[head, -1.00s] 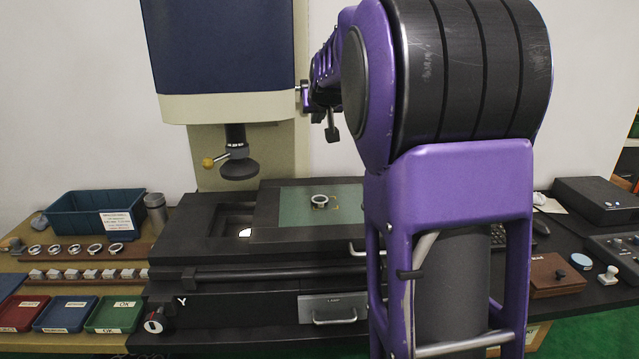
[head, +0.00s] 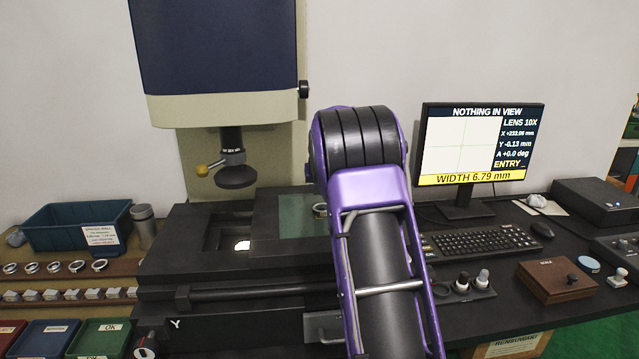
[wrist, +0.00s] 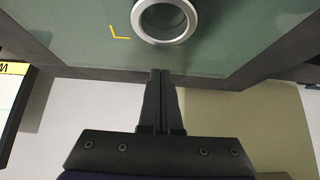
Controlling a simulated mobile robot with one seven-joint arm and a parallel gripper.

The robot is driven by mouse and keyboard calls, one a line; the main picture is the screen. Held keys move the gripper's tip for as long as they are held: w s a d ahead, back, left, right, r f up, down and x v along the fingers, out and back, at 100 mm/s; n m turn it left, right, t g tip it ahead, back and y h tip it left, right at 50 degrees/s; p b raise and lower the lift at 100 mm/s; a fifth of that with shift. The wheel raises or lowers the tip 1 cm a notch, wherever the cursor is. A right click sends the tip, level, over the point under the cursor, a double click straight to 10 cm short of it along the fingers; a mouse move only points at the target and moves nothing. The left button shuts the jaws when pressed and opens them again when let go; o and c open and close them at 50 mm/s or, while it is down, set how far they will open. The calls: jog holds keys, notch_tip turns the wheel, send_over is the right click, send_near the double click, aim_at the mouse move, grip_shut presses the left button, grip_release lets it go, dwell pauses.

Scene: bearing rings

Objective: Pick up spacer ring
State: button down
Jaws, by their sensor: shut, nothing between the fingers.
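A silver spacer ring (head: 320,209) lies flat on the green glass plate (head: 292,214) of the measuring machine's stage. In the head view my arm partly covers it. In the wrist view the ring (wrist: 166,19) shows near the top edge, with a yellow L-shaped mark left of it on the glass. My gripper (wrist: 160,72) has its two dark fingers together and empty. In the wrist picture the fingertips are below the ring and apart from it; the height gap is hard to tell. In the head view my gripper is hidden behind my arm.
The machine's lens column (head: 234,160) hangs left of the ring. A monitor (head: 478,145) reads "NOTHING IN VIEW", with a keyboard (head: 480,242) before it. At left are a blue bin (head: 75,232), a rack of several rings (head: 76,267) and coloured trays (head: 100,338).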

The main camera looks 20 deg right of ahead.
jog(key=shift+s+a+f, duration=0.15)
jog(key=shift+s+a, duration=0.1)
jog(key=shift+s, duration=0.6)
jog(key=shift+s+a+f, duration=0.15)
jog(key=shift+s+a, duration=0.05)
jog(key=shift+s, duration=0.65)
jog(key=shift+b, duration=0.3)
